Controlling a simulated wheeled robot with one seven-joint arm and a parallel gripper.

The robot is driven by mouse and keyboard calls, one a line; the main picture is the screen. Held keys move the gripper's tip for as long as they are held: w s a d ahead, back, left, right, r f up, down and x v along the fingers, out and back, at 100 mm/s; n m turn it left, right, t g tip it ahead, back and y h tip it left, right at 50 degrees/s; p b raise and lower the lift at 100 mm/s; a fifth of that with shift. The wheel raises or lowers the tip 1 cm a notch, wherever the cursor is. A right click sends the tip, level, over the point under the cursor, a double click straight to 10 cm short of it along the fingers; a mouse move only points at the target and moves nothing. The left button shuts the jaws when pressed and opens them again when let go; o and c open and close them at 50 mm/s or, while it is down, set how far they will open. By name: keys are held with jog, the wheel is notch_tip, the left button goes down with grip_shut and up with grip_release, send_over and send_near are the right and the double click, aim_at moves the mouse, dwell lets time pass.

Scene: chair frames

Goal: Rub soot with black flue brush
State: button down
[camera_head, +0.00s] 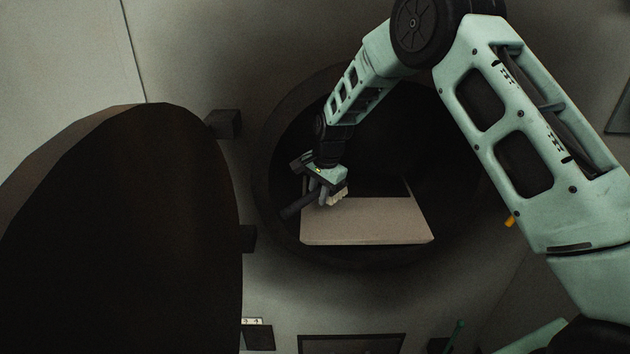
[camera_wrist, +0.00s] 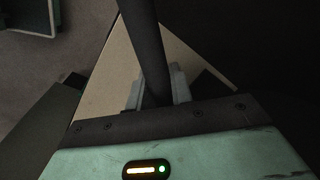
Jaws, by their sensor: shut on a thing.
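My gripper (camera_head: 324,190) reaches into the round dark opening in the wall and is shut on a black rod-like tool, which I take to be the black flue brush (camera_head: 294,209). In the head view its dark cylinder sticks out to the lower left, and a small pale piece shows at the right of the fingers. In the wrist view the grey fingers (camera_wrist: 155,95) grip the black brush shaft (camera_wrist: 147,40) from both sides. I cannot make out the brush's bristles. No distinct soot patch stands out; the opening's interior is very dark.
A flat beige slab (camera_head: 370,226) lies in the opening, just below and beside my gripper. The opening's dark rim (camera_head: 268,150) surrounds my forearm. A large dark round door (camera_head: 120,230) stands open at left. A dark framed panel (camera_head: 350,344) is below.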

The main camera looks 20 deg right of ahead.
jog(key=shift+r+p, duration=0.6)
jog(key=shift+r, duration=0.65)
